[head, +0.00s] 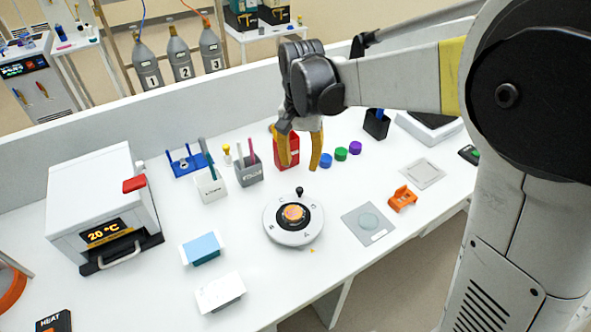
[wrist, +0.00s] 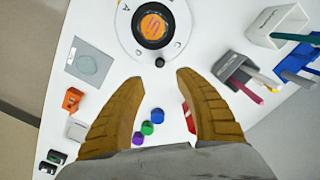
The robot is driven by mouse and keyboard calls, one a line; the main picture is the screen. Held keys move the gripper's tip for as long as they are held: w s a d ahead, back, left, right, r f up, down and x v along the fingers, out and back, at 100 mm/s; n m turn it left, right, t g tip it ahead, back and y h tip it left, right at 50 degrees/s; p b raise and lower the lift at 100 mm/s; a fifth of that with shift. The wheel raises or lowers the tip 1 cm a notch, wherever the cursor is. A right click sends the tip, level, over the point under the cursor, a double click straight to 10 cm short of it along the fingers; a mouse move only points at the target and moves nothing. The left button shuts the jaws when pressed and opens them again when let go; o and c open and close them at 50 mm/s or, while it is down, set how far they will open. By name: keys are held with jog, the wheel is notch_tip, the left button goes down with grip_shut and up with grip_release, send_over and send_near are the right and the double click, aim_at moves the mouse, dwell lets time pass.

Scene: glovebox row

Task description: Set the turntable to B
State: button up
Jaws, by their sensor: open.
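The turntable (head: 274,229) is a round white disc on the bench with a black hub and an orange disc at its centre. A small black knob (head: 299,191) stands up at its far rim. In the wrist view the turntable (wrist: 128,32) is at the top, cut off by the frame, with a letter A near its upper left. The knob (wrist: 159,62) shows just ahead of the fingertips. Its other marks are too small to read. My gripper (head: 300,166) has yellow fingers spread open, empty, above and behind the knob. The fingers also show in the wrist view (wrist: 160,77).
A red bottle (head: 287,150) stands behind the fingers, with blue, green and purple caps (head: 341,154) to the right. Pen cups (head: 249,172) stand left. A grey plate (head: 368,224) and orange holder (head: 403,198) lie right. The bench in front of the turntable is mostly clear.

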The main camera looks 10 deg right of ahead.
aim_at(300, 189)
notch_tip(300, 189, down, 10)
jog(key=b, duration=0.3)
jog(key=shift+f, duration=0.2)
grip_shut()
